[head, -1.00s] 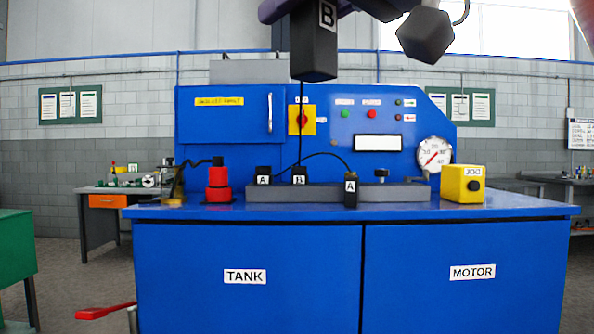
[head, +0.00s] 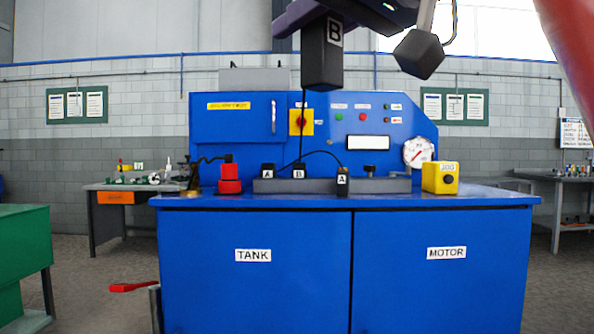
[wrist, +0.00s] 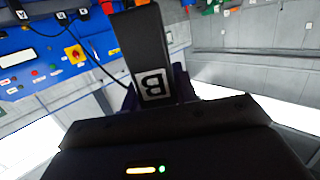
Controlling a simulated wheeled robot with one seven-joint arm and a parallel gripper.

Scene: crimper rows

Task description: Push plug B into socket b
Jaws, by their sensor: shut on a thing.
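Plug B (head: 322,60) is a long black block with a white "B" label. It hangs upright from my gripper (head: 318,12) at the top of the head view, in front of and higher than the blue bench. In the wrist view plug B (wrist: 148,45) sits between the purple-dark fingers of my gripper (wrist: 160,92). A thin black cable runs from plug B down to the bench. A black block labelled B (head: 298,171) stands at the grey bar (head: 382,185), beside a block labelled A (head: 268,170). I cannot tell which part is socket b.
A black plug labelled A (head: 342,181) is at the bar's front, with an arching cable. A red stacked part (head: 230,176) stands to the left, a yellow box (head: 440,178) to the right. The blue bench (head: 480,197) has a tall back panel. A green cabinet (head: 25,250) stands at left.

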